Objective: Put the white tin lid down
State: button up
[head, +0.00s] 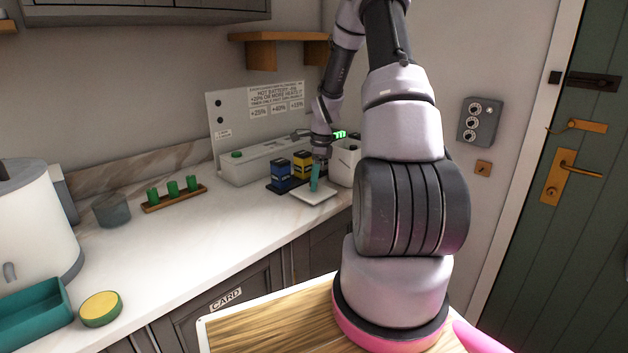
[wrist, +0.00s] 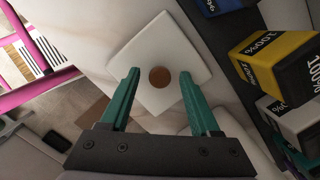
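The white tin lid (head: 313,197) is a flat white square lying on the pale counter, close to its front edge. In the wrist view the lid (wrist: 150,48) shows a round brown knob (wrist: 159,77) at its middle. My gripper (head: 315,187) is over the lid with its teal fingers pointing down. In the wrist view my gripper (wrist: 159,76) is open, one finger on each side of the knob, with gaps between. Whether the fingertips touch the lid's top is not clear.
Blue (head: 281,174) and yellow (head: 303,164) boxes stand on a dark tray just behind the lid. A white canister (head: 345,160) stands to the right, partly hidden by my arm. A long white box (head: 255,160) is behind. The counter (head: 235,220) to the left is clear.

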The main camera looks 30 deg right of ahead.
notch_tip(320, 180, up, 12)
jog(key=d, duration=0.2)
notch_tip(320, 180, up, 9)
jog(key=n+t, duration=0.1)
jog(key=n, duration=0.3)
send_over(319, 191)
jog(key=s+a, duration=0.3)
jog(key=a, duration=0.2)
jog(key=s+a+r+n+t, duration=0.1)
jog(key=s+a+r+n, duration=0.3)
jog(key=s, duration=0.3)
jog(key=s+a+r+n+t, duration=0.2)
jog(key=s+a+r+n, duration=0.2)
jog(key=s, duration=0.4)
jog(key=s+a+r+n+t, duration=0.2)
jog(key=s+a+r+n, duration=0.2)
jog(key=s+n, duration=0.3)
jog(key=shift+v, duration=0.95)
